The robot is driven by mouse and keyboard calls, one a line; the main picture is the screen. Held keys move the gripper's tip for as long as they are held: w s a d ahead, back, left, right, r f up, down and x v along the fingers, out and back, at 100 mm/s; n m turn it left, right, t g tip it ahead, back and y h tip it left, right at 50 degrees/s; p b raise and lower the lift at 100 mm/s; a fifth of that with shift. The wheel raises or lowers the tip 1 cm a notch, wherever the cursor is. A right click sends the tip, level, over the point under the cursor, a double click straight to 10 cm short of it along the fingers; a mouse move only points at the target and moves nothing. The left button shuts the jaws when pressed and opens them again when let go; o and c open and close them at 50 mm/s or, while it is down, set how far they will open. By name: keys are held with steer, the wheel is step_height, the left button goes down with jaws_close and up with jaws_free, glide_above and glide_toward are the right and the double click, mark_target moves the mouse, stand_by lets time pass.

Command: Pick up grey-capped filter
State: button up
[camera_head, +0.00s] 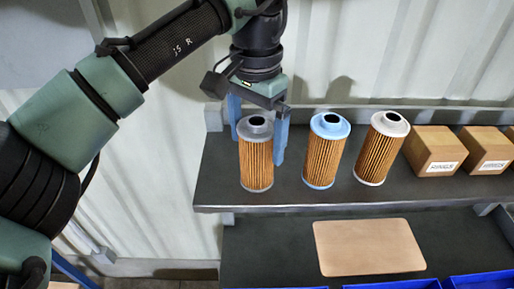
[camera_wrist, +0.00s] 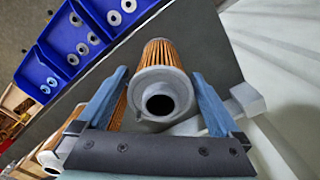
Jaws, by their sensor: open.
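The grey-capped filter (camera_head: 256,165), with orange-brown pleats, stands upright at the left end of the upper shelf (camera_head: 225,185). My gripper (camera_head: 257,150) is open above and around its upper part, with one blue finger on each side. In the wrist view, the grey-capped filter (camera_wrist: 164,95) lies between the two fingers of my gripper (camera_wrist: 160,78), with gaps visible beside its cap. Its cap with a dark centre hole faces the camera.
A blue-capped filter (camera_head: 323,155) stands close to the right, then a white-capped filter (camera_head: 382,150). Cardboard boxes (camera_head: 434,152) are farther right. A tan board (camera_head: 368,247) and blue bins (camera_head: 480,281) lie below. The ribbed wall is close behind the shelf.

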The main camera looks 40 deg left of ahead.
steer(key=shift+w+f+p, duration=0.1)
steer(key=shift+f+p, duration=0.35)
steer(key=shift+f, duration=1.15)
steer(key=c, duration=1.3)
